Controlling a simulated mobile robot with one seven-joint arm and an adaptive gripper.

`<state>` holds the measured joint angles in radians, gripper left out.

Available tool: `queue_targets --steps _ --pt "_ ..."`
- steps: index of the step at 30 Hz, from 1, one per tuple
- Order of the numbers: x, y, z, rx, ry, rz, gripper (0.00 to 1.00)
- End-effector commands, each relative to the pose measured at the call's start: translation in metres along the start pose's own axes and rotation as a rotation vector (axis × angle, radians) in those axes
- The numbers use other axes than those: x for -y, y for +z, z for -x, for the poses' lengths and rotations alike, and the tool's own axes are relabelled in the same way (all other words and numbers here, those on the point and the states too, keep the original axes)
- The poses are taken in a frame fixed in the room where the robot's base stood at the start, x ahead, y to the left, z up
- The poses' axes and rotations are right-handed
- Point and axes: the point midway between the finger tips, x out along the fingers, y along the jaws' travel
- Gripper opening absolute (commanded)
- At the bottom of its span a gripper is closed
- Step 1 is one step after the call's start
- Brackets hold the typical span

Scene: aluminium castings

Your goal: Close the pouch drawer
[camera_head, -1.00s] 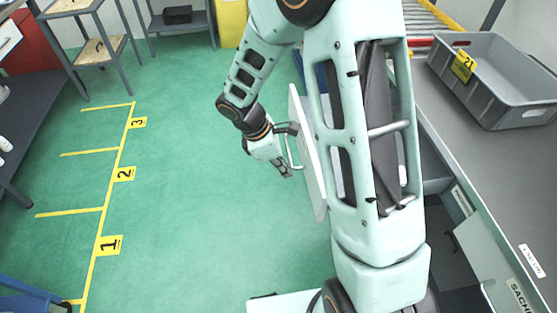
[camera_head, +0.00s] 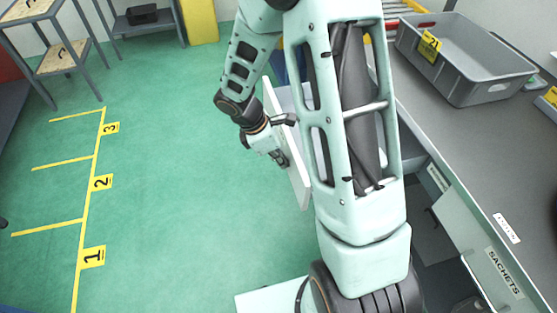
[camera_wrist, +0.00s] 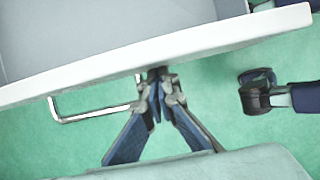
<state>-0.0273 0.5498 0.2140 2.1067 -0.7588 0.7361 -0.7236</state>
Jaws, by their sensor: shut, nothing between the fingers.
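An open drawer with a white front panel (camera_head: 299,182) sticks out past my arm in the head view; my arm hides most of it. In the wrist view its white front edge (camera_wrist: 215,40) runs across the picture, with the grey drawer inside (camera_wrist: 95,25) beyond. Its bar handle (camera_wrist: 85,115) shows left of my fingers. My gripper (camera_wrist: 156,75) is shut and empty, its tips at the outer face of the front, beside the handle. They look to be touching or nearly touching it. My gripper (camera_head: 284,162) also shows in the head view. No label on this drawer is visible.
A grey worktop (camera_head: 470,150) on the right carries a grey crate (camera_head: 470,85). Below it is a drawer front labelled SACHETS (camera_head: 490,262). A shelf rack (camera_head: 40,45) stands far left. The green floor (camera_head: 170,170) with yellow numbered lines is clear.

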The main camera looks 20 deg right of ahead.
Motion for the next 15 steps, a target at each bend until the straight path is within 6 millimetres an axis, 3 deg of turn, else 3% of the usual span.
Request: queue_targets --steps 8,15 --pt "0.001 0.054 -0.019 0.005 -0.005 -0.007 0.00" --pt "0.002 0.117 -0.043 0.005 -0.006 -0.008 0.00"
